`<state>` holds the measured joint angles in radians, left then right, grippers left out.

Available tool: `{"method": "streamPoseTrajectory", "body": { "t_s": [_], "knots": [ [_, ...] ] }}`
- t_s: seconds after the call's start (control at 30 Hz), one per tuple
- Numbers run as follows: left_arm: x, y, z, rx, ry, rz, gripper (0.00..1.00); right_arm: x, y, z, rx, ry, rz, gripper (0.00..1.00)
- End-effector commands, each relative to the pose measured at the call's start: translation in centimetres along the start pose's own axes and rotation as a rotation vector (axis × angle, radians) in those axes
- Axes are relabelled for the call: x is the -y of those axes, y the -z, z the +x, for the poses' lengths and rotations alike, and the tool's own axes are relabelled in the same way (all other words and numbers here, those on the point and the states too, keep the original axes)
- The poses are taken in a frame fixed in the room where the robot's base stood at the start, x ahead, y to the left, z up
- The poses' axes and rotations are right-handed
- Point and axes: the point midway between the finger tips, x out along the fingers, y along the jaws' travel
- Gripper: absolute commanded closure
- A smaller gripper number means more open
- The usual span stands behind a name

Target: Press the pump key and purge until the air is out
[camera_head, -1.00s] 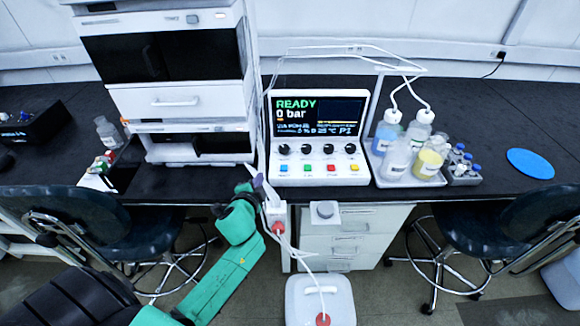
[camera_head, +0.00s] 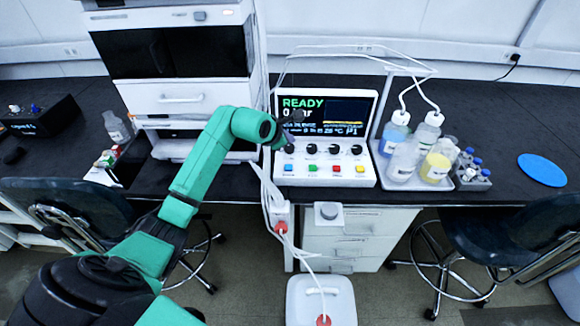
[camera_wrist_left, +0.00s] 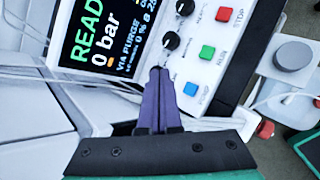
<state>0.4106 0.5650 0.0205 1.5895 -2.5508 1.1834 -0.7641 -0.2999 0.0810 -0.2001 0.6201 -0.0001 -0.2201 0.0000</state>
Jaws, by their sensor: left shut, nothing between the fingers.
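The white control unit (camera_head: 325,172) stands on the bench; its screen (camera_head: 318,113) reads READY and 0 bar. A row of blue, green, red and yellow keys lies under black knobs. The blue key (camera_head: 288,168) is labelled PUMP in the left wrist view (camera_wrist_left: 193,88), where the green RUN key (camera_wrist_left: 207,52) and red STOP key (camera_wrist_left: 222,14) also show. My left gripper (camera_wrist_left: 158,70) is shut and empty. Its purple fingertips appear over the leftmost knob, beside the blue key and apart from it in the picture. My right gripper is out of view.
A tray (camera_head: 380,181) of bottles stands right of the unit, and a white instrument stack (camera_head: 195,97) left of it. A grey round knob (camera_head: 328,211) sits below the bench edge. A white jug (camera_head: 320,300) with a tube stands below.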

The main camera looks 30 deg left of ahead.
Motion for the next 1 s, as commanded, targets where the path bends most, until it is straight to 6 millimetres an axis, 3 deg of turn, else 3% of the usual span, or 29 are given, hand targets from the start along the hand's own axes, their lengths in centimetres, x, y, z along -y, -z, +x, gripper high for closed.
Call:
{"method": "streamPoseTrajectory", "body": {
  "t_s": [0.1, 0.47, 1.0],
  "knots": [
    [-0.7, 0.9, -0.1, -0.047, -0.013, 0.021, 1.00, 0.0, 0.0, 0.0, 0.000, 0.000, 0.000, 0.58],
    [-0.5, 1.1, 0.2, -0.047, -0.011, 0.020, 1.00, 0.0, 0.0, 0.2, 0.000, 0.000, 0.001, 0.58],
    [3.1, 5.1, 5.1, -0.047, -0.011, 0.021, 1.00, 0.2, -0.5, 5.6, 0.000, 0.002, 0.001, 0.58]
  ]
}}
